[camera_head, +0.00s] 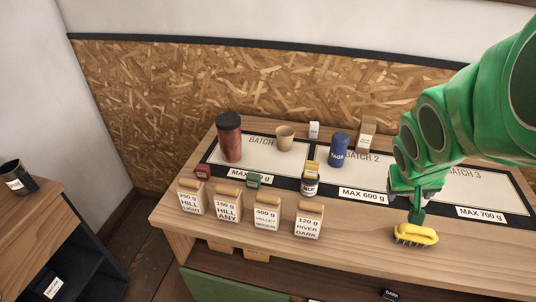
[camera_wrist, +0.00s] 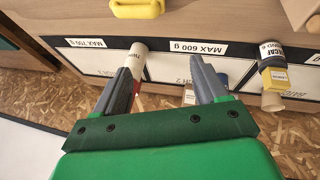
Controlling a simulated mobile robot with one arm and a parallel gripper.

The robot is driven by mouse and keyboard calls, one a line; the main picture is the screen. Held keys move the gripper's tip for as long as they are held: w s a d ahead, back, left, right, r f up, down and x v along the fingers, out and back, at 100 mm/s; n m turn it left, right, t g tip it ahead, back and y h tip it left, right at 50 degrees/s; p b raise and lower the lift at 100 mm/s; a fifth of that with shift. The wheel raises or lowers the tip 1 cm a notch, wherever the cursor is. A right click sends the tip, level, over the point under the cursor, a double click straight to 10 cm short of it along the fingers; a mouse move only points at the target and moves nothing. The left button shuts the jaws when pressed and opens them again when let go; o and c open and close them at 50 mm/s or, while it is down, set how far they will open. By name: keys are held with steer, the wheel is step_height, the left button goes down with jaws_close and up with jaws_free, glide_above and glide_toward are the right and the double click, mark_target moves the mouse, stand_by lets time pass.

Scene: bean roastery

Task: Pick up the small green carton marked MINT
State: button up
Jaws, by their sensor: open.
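A small red box (camera_head: 202,172) and a yellow-topped jar (camera_head: 310,182) flank the carton. A red canister (camera_head: 229,138), tan cup (camera_head: 285,138) and blue tin (camera_head: 338,150) stand behind.

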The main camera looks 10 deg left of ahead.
steer(key=w+a+f+n+t+y, duration=0.3)
steer(key=w+a+n+t+y, duration=0.15)
steer(key=w+a, duration=1.2)
steer(key=n+g+y, duration=0.6)
steer(key=y, duration=0.4)
glide_above(257, 177)
steer(key=d, duration=0.1)
step_height(257, 177, down, 8)
steer(key=shift+m+t, duration=0.25)
steer(key=shift+t, duration=0.1)
steer(key=shift+s+d+f, duration=0.15)
steer(key=shift+f, duration=3)
steer(key=shift+x, duration=1.05)
steer(key=shift+a, duration=0.4)
